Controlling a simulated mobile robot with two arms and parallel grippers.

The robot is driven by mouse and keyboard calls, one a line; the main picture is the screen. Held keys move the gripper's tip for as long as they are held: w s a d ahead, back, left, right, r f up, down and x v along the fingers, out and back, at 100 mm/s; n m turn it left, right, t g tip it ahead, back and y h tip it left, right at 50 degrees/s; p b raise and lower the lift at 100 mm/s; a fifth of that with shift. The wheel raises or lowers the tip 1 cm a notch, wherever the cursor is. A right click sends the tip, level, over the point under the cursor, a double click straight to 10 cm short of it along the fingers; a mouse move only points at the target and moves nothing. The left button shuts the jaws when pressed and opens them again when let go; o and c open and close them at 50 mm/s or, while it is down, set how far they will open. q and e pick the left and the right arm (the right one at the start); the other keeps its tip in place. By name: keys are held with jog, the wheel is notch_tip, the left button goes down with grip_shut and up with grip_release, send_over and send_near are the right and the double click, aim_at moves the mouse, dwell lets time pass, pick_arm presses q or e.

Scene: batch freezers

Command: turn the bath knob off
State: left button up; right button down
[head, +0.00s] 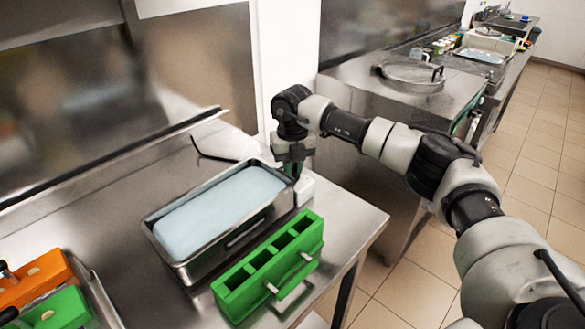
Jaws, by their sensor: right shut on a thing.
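The bath (216,212) is a steel rectangular tub of pale blue liquid on the steel table. A small white housing (305,188) sits at its right end, beside the rim. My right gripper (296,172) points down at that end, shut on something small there. The knob itself is hidden by the gripper, so I cannot see its setting.
A green rack with square slots and metal handles (268,268) stands in front of the bath. An orange block (36,280) and a green block (62,309) are at lower left. A steel counter with a round lid (411,74) stands behind my right arm. Tiled floor is open at right.

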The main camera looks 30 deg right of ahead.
jog(key=n+b, duration=0.1)
jog(key=n, duration=0.4)
jog(key=shift+r+n, duration=0.1)
jog(key=shift+n, duration=0.3)
dwell(0.4)
jog(key=c, duration=1.1)
grip_release()
notch_tip(320, 180, up, 11)
jog(key=shift+f+b, duration=0.15)
jog(key=shift+b, duration=0.6)
